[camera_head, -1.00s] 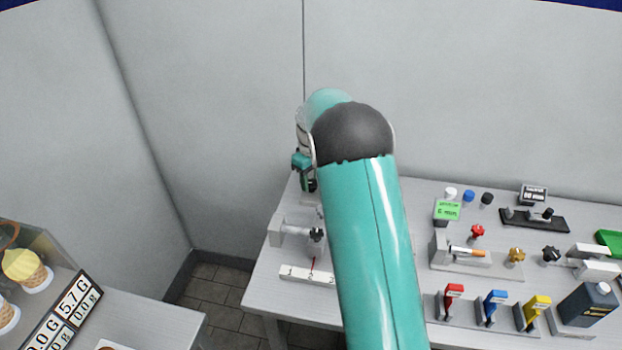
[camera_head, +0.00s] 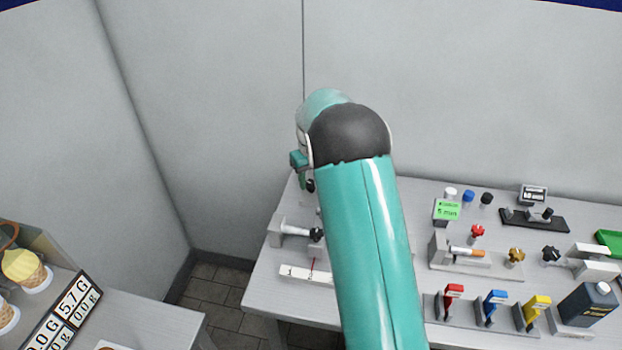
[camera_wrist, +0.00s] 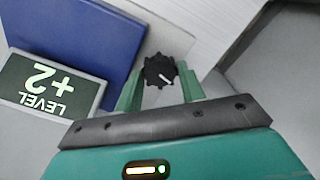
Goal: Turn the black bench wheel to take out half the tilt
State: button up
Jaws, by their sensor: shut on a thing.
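The black wheel (camera_wrist: 158,67), with a notched rim and a white pointer line, sits between the two teal fingers of my gripper (camera_wrist: 160,80) in the wrist view. The fingers are shut on it from both sides. Beside it at the left, a dark level display (camera_wrist: 52,88) reads "+2" and "LEVEL", upside down in this view. In the head view my gripper (camera_head: 301,165) shows only in part at the table's back left corner, and my arm hides most of the area around it.
A blue block (camera_wrist: 80,38) lies beside the wheel in the wrist view. In the head view, a grey fixture with a black knob (camera_head: 316,235) and a numbered scale (camera_head: 305,275) stand nearer on the table. Several coloured handles and other fixtures fill the right side.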

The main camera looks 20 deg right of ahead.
aim_at(310, 183)
jog(key=o, duration=1)
jog(key=shift+d, duration=0.1)
jog(key=shift+d, duration=0.1)
jog(key=r, duration=0.7)
jog(key=shift+a+r, duration=0.15)
jog(key=shift+a, duration=0.05)
jog(key=shift+a+r, duration=0.1)
jog(key=shift+r, duration=0.35)
